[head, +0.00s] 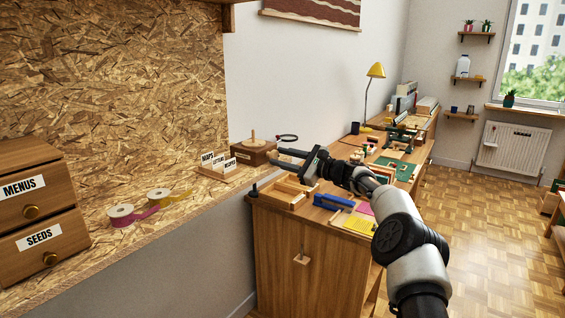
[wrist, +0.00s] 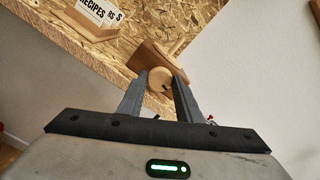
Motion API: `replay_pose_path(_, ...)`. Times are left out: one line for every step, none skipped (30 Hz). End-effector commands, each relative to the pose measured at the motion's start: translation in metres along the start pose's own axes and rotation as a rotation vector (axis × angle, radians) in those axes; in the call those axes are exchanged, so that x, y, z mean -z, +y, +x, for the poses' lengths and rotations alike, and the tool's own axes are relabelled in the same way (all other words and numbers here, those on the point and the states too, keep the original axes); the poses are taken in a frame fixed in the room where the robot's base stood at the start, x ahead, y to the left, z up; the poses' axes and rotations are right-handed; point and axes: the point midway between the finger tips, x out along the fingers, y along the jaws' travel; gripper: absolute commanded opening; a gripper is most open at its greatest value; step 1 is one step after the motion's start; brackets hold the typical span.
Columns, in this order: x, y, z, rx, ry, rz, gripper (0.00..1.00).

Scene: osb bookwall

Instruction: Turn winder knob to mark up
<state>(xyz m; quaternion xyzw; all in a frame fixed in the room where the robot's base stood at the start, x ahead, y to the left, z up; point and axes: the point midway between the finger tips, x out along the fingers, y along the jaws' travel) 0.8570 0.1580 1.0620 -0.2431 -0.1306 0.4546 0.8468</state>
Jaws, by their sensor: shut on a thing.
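The winder is a brown wooden box (head: 250,153) with a pale round piece and upright peg on top, at the far end of the shelf in the head view. It also shows tilted in the wrist view (wrist: 148,57). Its round pale wooden knob (wrist: 159,76) sits between my fingertips in the wrist view. A small dark mark shows on the knob's face, toward the lower right in that view. My gripper (head: 275,159) reaches the box's near right side and is shut on the knob. In the head view the knob cannot be made out behind the fingers.
A card holder (head: 216,172) with labelled cards stands just left of the winder. A dark ring (head: 287,138) shows behind the fingers. Tape rolls (head: 122,215) and labelled drawers (head: 40,205) are nearer on the shelf. Below my gripper, a cabinet top holds a wooden tray (head: 288,192).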

Motion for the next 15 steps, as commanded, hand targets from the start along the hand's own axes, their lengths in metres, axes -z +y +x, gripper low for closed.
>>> replay_pose_path(0.0009, 0.0005, -0.0001, 0.0, 0.0, -0.02, 0.09)
replay_pose_path(0.0009, 0.0005, -0.0001, 0.0, 0.0, -0.033, 0.09)
replay_pose_path(0.0008, 0.0005, -0.0001, 0.0, 0.0, -0.045, 0.09)
replay_pose_path(0.0007, 0.0005, -0.0001, 0.0, 0.0, -0.054, 0.09)
replay_pose_path(0.0007, 0.0005, -0.0001, 0.0, 0.0, -0.062, 0.09)
replay_pose_path(0.0006, 0.0005, -0.0001, 0.0, 0.0, -0.071, 0.09)
replay_pose_path(0.0006, 0.0004, -0.0001, 0.0, 0.0, -0.077, 0.09)
replay_pose_path(0.0005, 0.0004, -0.0001, 0.0, 0.0, -0.081, 0.09)
replay_pose_path(0.0004, 0.0004, -0.0001, 0.0, 0.0, -0.086, 0.09)
replay_pose_path(0.0004, 0.0003, -0.0001, 0.0, 0.0, -0.089, 0.09)
replay_pose_path(0.0003, 0.0003, -0.0002, 0.0, 0.0, -0.091, 0.09)
replay_pose_path(0.0003, 0.0003, -0.0001, 0.0, 0.0, -0.093, 0.09)
replay_pose_path(0.0002, 0.0002, -0.0002, 0.0, 0.0, -0.095, 0.09)
replay_pose_path(0.0002, 0.0002, -0.0001, 0.0, 0.0, -0.095, 0.09)
replay_pose_path(0.0002, 0.0002, -0.0001, 0.0, 0.0, -0.095, 0.09)
